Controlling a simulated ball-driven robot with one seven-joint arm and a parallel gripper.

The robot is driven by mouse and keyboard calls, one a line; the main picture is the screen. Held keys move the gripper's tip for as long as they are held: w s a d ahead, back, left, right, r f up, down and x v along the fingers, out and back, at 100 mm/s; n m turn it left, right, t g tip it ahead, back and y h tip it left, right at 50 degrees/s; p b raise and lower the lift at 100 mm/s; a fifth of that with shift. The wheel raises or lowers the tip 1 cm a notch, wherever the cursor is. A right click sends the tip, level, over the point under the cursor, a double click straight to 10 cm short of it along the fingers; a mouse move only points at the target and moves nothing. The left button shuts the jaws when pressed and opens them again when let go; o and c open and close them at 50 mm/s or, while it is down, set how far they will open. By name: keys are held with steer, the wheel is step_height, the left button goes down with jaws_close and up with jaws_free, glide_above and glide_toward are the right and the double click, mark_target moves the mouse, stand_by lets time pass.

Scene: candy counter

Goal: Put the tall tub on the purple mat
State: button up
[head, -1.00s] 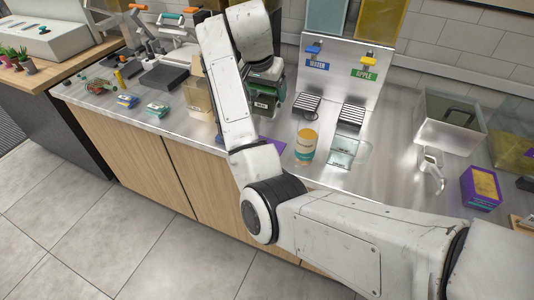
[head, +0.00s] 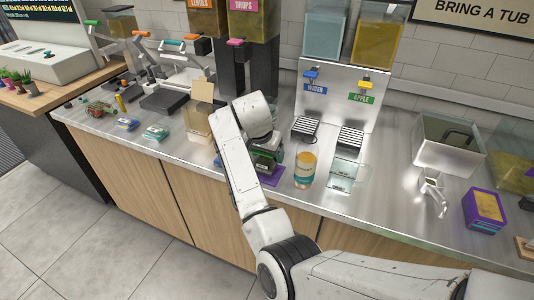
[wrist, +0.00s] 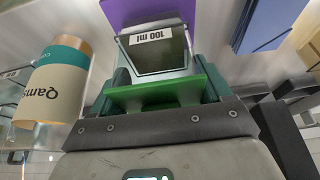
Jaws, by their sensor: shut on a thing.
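The purple mat (wrist: 136,10) lies just beyond the tub in that view. In the head view my gripper (head: 265,156) is over the mat, and the mat's purple edge (head: 272,180) shows below it. My arm and gripper hide most of the tub there. I cannot tell whether the tub touches the mat.
A cream and teal cylinder (head: 305,170) stands close to the right of the mat. A clear tray (head: 346,174) is further right. A tan box (head: 198,125) stands to the left. The dispenser panel (head: 338,92) rises behind. A purple box (head: 484,210) is far right.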

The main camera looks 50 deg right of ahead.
steer(key=shift+f, duration=0.4)
steer(key=shift+f, duration=0.15)
steer(key=o, duration=1.1)
steer(key=shift+c, duration=0.2)
steer(key=b+v, duration=0.1)
steer(key=v, duration=1.1)
steer(key=shift+r, duration=0.2)
